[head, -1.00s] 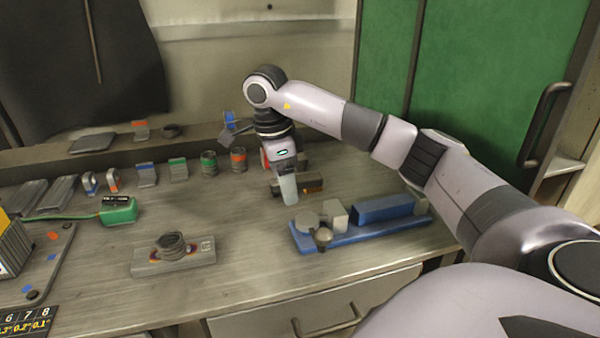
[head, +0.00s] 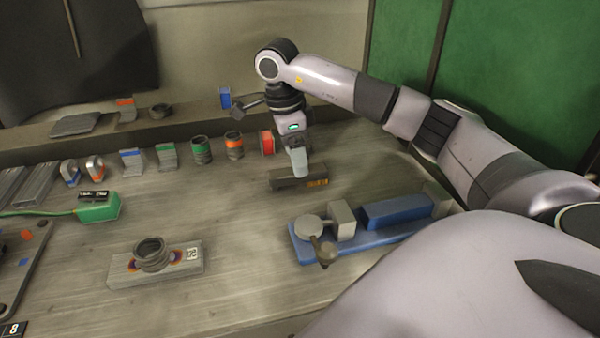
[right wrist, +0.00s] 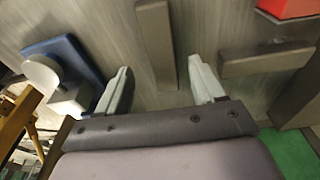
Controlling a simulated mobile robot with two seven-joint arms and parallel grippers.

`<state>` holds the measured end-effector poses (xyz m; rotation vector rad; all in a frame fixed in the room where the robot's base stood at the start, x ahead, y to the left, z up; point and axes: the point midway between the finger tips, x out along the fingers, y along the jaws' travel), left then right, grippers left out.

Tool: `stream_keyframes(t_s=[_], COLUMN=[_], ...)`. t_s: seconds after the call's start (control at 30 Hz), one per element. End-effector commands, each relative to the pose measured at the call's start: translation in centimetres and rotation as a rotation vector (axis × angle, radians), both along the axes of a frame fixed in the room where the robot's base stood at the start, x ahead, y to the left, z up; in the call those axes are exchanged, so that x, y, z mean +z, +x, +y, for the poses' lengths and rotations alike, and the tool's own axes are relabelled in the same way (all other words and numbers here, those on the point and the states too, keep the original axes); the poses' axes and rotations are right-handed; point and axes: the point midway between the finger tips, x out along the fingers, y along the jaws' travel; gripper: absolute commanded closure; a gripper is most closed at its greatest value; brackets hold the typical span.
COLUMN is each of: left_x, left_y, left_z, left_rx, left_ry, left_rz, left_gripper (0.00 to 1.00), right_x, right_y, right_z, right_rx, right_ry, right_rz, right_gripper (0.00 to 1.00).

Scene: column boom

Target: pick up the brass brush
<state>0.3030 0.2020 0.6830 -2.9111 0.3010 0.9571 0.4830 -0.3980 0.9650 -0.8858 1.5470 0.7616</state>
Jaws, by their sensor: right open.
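The brass brush (head: 288,184) lies on the bench, long side running left to right. It is a dark bar with a brass-orange patch at the right of its front side. My right gripper (head: 299,172) points down over it and hides part of its middle and back. In the right wrist view the open fingers (right wrist: 158,72) stand either side of the near end of a dark bar (right wrist: 155,40), which seems to be the brush; its bristles do not show there. No grip on it shows. My left gripper is not in view.
A second dark bar (right wrist: 265,62) lies close by, near a red block (head: 267,143). A blue vise-like fixture (head: 400,212) stands at the front right. Cans (head: 201,150) and small blocks line the back. A ring on a grey block (head: 190,262) sits front left.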

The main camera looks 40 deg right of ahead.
Motion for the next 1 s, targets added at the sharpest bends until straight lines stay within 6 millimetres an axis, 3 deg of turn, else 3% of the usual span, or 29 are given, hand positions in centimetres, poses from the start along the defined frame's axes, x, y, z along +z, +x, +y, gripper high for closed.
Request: stream_keyframes(t_s=[0.2,0.33,1.0], left_x=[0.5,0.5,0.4], left_y=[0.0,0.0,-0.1], left_z=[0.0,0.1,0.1], left_rx=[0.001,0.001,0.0], left_ry=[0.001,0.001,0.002], left_rz=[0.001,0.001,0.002], left_gripper=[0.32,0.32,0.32], right_x=[-3.3,-4.5,-5.0], right_y=[0.0,-0.1,-0.1], right_z=[-0.5,-0.6,-0.6], right_rx=[0.001,0.001,0.0], right_ry=[0.0,0.0,0.0], right_rz=[0.004,0.001,0.0], right_gripper=[0.32,0.32,0.32])
